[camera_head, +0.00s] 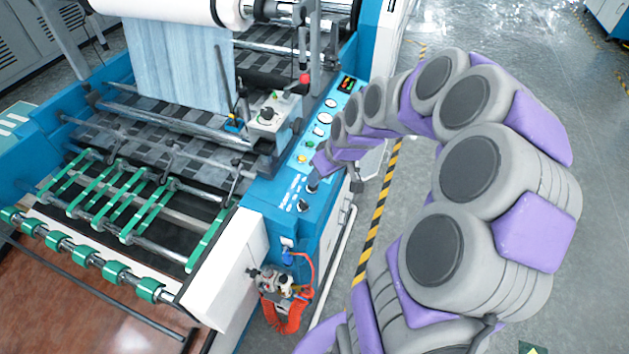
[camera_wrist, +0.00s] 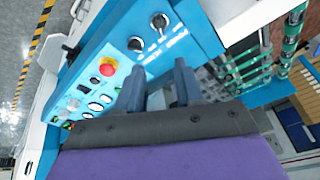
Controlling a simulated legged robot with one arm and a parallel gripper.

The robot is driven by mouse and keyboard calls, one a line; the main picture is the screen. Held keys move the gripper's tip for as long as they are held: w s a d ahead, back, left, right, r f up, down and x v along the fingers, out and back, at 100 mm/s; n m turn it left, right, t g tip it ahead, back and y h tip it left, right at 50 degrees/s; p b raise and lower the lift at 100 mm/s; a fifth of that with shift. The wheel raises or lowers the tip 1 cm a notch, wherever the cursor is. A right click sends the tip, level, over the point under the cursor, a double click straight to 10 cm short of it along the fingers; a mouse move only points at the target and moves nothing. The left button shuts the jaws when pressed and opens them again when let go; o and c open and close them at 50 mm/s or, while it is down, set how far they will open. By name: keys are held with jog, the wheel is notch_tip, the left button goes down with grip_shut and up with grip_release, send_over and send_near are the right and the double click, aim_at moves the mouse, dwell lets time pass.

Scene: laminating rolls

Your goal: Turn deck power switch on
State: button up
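Two black rotary switches sit on the blue control panel (camera_head: 271,192), beside white print too small to read. In the wrist view one switch (camera_wrist: 159,21) is near the panel's end, and the other switch (camera_wrist: 136,44) is closer to the red button. I cannot tell which is the deck power switch. In the head view they show as dark knobs (camera_head: 303,205) near the panel's front. My gripper (camera_wrist: 160,72) is open and empty, its two fingers apart. It is over the panel, short of both switches, with no visible contact. In the head view my arm partly hides its fingers.
A red mushroom button (camera_wrist: 108,66) and several dials and small buttons lie along the panel. A grey control box (camera_head: 268,118) stands beside it. Rollers with green rings (camera_head: 150,289) are at left. The floor by the striped tape (camera_head: 377,215) is clear.

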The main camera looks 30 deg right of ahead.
jog(key=shift+v, duration=1.05)
jog(key=s+a+r+g, duration=0.3)
jog(key=s+a, duration=0.7)
jog(key=a, duration=0.2)
jog(key=s+a+g+h, duration=0.1)
jog(key=s+a, duration=0.1)
jog(key=s, duration=0.6)
jog(key=s+a+r+m+g+b, duration=0.1)
jog(key=s+a+g, duration=0.1)
jog(key=s, duration=0.6)
jog(key=shift+s+a+r+h, duration=0.35)
jog(key=shift+a+h, duration=0.05)
jog(key=shift+a, duration=0.15)
